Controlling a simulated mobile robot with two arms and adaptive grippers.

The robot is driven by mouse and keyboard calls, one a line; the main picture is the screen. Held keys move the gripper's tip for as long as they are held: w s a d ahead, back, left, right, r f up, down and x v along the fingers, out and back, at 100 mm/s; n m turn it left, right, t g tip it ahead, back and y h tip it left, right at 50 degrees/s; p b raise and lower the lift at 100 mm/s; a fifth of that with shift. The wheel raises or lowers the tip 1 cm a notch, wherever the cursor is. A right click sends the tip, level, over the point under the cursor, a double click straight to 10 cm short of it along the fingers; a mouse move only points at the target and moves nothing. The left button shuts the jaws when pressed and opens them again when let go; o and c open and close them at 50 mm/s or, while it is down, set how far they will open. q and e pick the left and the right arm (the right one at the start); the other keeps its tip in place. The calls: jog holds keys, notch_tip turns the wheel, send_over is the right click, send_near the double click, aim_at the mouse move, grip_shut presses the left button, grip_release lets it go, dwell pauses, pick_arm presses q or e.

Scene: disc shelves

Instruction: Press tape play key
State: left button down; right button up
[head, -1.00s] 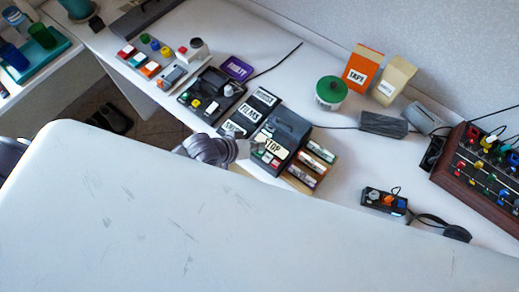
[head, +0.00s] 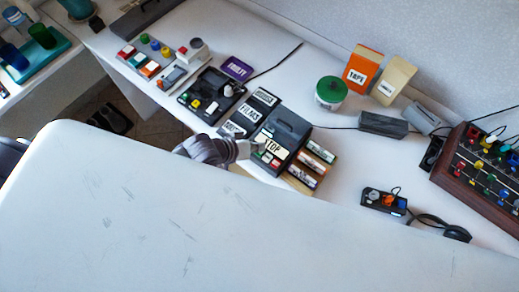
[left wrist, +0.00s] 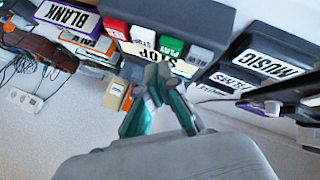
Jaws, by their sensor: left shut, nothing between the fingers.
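The dark grey tape deck (head: 291,127) stands on the white table with a row of coloured keys at its front. The green key's small label seems to read PLAY. A white STOP card (left wrist: 183,68) lies at the keys' lower edge, partly hidden by my fingers. My left gripper (head: 243,148) is shut and empty, its tips (left wrist: 158,72) just by the card and keys. Contact cannot be told.
Labelled cassette cases (head: 251,107) lie close left of the deck, and a cassette rack (head: 313,163) adjoins its right side. Beyond are a green-lidded jar (head: 331,92), an orange TAPE box (head: 362,68) and a knob panel (head: 484,166).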

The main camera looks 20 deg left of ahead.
pick_arm(q)
jog(key=shift+f, duration=0.3)
jog(key=shift+f, duration=0.45)
dwell(0.5)
jog(key=shift+r, duration=0.1)
jog(key=shift+r+p, duration=0.75)
jog(key=shift+p, duration=0.25)
notch_tip(320, 180, up, 5)
jog(key=p, duration=0.5)
jog(key=shift+r+p, duration=0.1)
jog(key=shift+p, duration=0.25)
dwell(0.4)
